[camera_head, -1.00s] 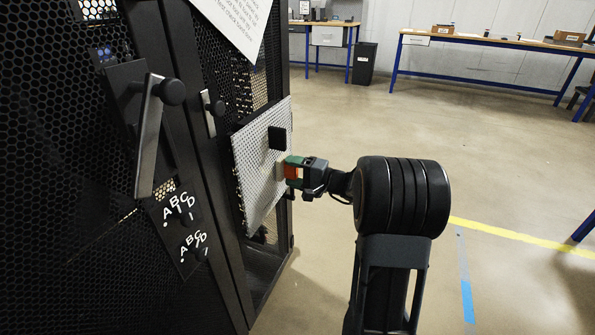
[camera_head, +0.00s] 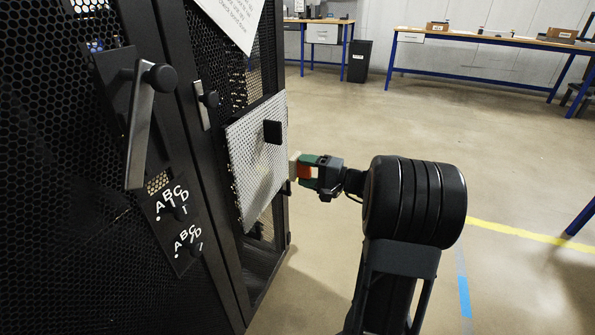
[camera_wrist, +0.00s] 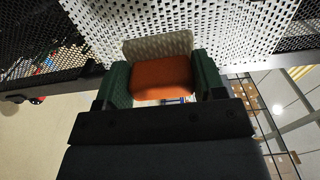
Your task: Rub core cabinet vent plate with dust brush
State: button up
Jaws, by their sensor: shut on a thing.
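The vent plate (camera_head: 245,180) is a light grey perforated panel on the side of the black cabinet, with a black square block (camera_head: 272,132) near its upper right. A faint yellowish patch shows on its middle. The dust brush (camera_head: 295,168) has an orange handle and a pale bristle head. My gripper (camera_head: 308,171) is shut on the handle, just right of the plate's right edge. In the wrist view, green fingers flank the brush's orange handle (camera_wrist: 162,77), and the bristle head points at the perforated plate (camera_wrist: 215,20). I cannot tell whether the bristles touch it.
The black mesh cabinet (camera_head: 60,200) fills the left, with a lever handle (camera_head: 140,125) and labelled dials (camera_head: 175,215). A white paper sheet (camera_head: 235,15) hangs above the plate. Workbenches (camera_head: 480,40) and a bin (camera_head: 359,60) stand far back. Floor on the right is open.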

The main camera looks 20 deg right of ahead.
jog(key=shift+s+d, duration=0.15)
jog(key=shift+s, duration=0.1)
jog(key=shift+b+v, duration=0.4)
jog(key=shift+v, duration=1)
jog(key=shift+d, duration=0.1)
jog(key=shift+r, duration=0.1)
